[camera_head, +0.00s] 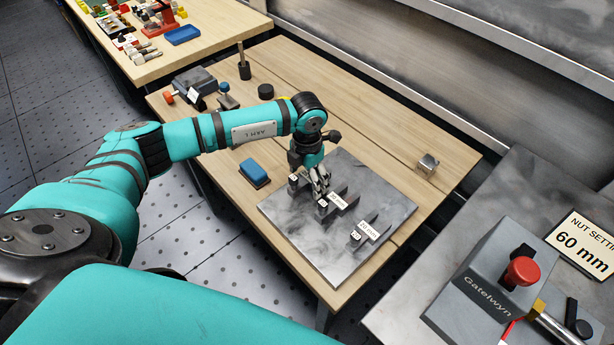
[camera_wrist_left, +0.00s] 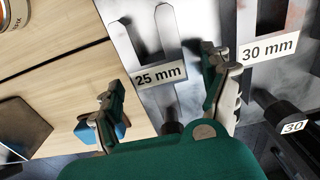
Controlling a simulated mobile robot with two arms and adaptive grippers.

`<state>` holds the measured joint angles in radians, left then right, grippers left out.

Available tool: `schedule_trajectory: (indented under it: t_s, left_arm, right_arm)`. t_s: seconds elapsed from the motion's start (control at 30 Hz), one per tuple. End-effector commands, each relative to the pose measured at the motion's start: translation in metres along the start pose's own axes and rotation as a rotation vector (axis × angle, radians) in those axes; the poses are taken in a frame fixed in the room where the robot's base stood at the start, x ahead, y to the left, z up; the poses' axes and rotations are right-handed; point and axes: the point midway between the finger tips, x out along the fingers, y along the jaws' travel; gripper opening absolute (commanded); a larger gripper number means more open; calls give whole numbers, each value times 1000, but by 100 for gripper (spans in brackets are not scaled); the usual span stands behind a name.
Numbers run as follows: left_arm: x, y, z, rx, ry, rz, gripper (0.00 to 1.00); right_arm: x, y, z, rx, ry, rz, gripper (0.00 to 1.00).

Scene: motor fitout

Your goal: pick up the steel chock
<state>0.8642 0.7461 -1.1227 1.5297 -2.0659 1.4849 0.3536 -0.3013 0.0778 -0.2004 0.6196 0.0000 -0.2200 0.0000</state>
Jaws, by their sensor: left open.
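A small shiny steel block (camera_head: 428,165), which looks like the steel chock, sits on the wooden bench to the right of the grey metal plate (camera_head: 290,227). My left gripper (camera_head: 320,187) is over the plate, left of and apart from the block. In the left wrist view my left gripper (camera_wrist_left: 164,75) is open, with the slotted holder labelled 25 mm (camera_wrist_left: 148,48) beyond its fingers. I see nothing held in it. I cannot make out the steel block in the wrist view. My right gripper is not in view.
Upright slotted holders with labels (camera_head: 368,230) and dark pegs stand on the plate. A blue block (camera_head: 254,173) lies left of the plate. The bench around the steel block is clear.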

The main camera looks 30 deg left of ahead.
Motion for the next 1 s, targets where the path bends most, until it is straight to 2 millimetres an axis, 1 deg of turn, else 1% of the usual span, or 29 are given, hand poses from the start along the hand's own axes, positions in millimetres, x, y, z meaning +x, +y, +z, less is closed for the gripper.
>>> schedule_trajectory:
  t_s: [0.2,0.23,0.83,1.0]
  left_arm:
    - [2,0,1,0,-2,0,81]
    - [2,0,1,0,-2,0,79]
    - [1,0,0,0,-2,0,1]
    - [0,0,1,-1,-4,0,0]
  right_arm:
    - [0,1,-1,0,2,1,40]
    - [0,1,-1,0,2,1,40]
    - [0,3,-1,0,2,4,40]
    - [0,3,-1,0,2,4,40]
